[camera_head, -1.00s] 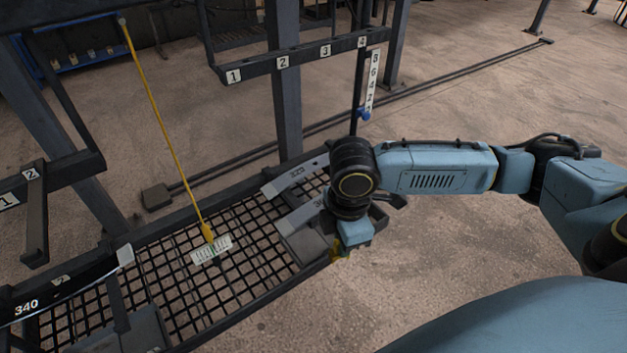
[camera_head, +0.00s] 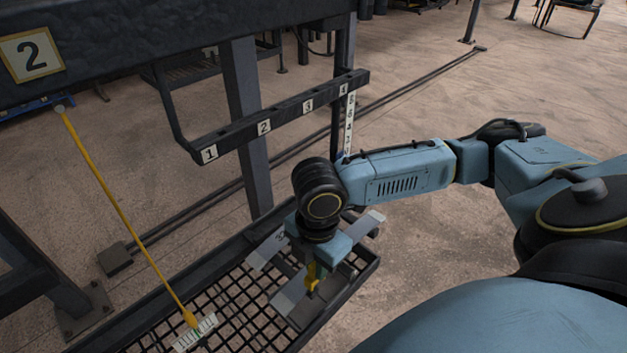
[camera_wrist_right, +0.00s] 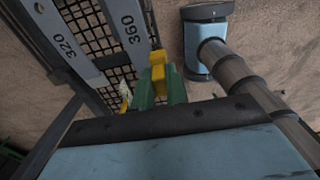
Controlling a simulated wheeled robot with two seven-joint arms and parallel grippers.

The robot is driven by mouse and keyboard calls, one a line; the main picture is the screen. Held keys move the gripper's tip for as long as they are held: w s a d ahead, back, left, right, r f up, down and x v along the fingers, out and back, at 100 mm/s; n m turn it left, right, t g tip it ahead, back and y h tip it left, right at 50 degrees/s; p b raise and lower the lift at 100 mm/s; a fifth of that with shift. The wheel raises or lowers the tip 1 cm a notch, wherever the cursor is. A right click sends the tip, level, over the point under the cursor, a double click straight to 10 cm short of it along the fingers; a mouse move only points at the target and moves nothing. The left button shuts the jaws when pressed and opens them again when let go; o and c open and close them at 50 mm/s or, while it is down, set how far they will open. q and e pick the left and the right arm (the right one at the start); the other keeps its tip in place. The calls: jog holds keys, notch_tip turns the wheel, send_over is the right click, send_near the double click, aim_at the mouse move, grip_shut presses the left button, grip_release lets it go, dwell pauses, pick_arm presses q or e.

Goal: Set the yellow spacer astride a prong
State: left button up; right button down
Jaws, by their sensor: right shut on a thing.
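The yellow spacer (camera_head: 312,278) shows below my right wrist in the head view, and it also shows in the right wrist view (camera_wrist_right: 158,66). My right gripper (camera_head: 318,274) is shut on it, its green fingers (camera_wrist_right: 160,88) on either side. The spacer is over or close beside the grey bars at the rack's right end; I cannot tell whether it touches them. Two flat grey bars, one marked 320 (camera_wrist_right: 62,40) and one marked 360 (camera_wrist_right: 128,30), lie over the mesh. I cannot tell which part is the prong. My left gripper is out of view.
A dark mesh rack (camera_head: 232,300) with a raised rim runs along the front. A rail (camera_head: 285,117) numbered 1 to 4 stands behind it. Bare floor is open to the right.

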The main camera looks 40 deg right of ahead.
jog(key=shift+w, duration=0.15)
jog(key=shift+p, duration=0.75)
jog(key=shift+w, duration=0.4)
jog(key=shift+w+f, duration=0.1)
jog(key=shift+w, duration=0.3)
jog(key=shift+w+a+f, duration=0.1)
jog(key=shift+w, duration=0.6)
jog(key=shift+w+a+f+p, duration=0.1)
jog(key=shift+w+f+p, duration=0.1)
jog(key=shift+w, duration=0.45)
jog(key=shift+w+f+p, duration=0.1)
jog(key=shift+w+p, duration=0.05)
jog(key=shift+w, duration=0.5)
jog(key=shift+w+a+f, duration=0.1)
jog(key=shift+w+f, duration=0.05)
jog(key=shift+w, duration=1)
jog(key=shift+w+a+f, duration=0.1)
jog(key=shift+w+f, duration=0.05)
jog(key=shift+w, duration=1)
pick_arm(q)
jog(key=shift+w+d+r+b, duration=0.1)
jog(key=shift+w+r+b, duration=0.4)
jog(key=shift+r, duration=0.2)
pick_arm(e)
jog(key=shift+s+f, duration=0.1)
jog(key=shift+f, duration=1.2)
